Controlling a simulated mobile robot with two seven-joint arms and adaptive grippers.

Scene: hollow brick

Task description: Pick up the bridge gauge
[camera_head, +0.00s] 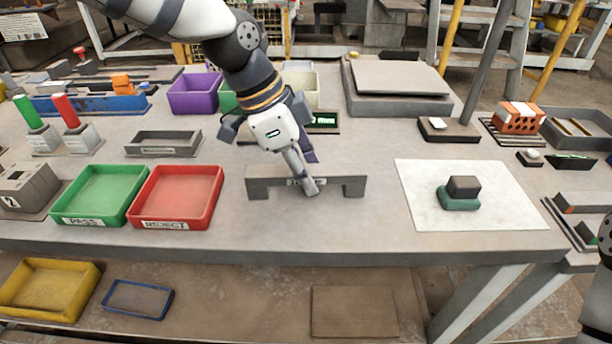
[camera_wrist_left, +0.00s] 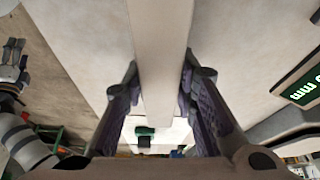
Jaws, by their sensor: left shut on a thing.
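The bridge gauge (camera_head: 335,183) is a grey bar with a short leg at each end, near the front middle of the table. My left gripper (camera_head: 305,181) comes down on its middle from above and is shut on the bar, hiding part of its label. In the left wrist view the bar (camera_wrist_left: 160,60) runs between the two dark fingers. I cannot tell whether the legs touch the table. My right arm shows at the right edge of the head view; what looks like its gripper (camera_wrist_left: 13,58) is small at the left of the left wrist view.
A red REJECT tray (camera_head: 175,225) and a green PASS tray (camera_head: 82,222) lie left of the gauge. A white sheet (camera_head: 415,200) with a dark block (camera_head: 464,187) on a green base lies right. A small display (camera_head: 324,121) stands behind. The table's front edge is close.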

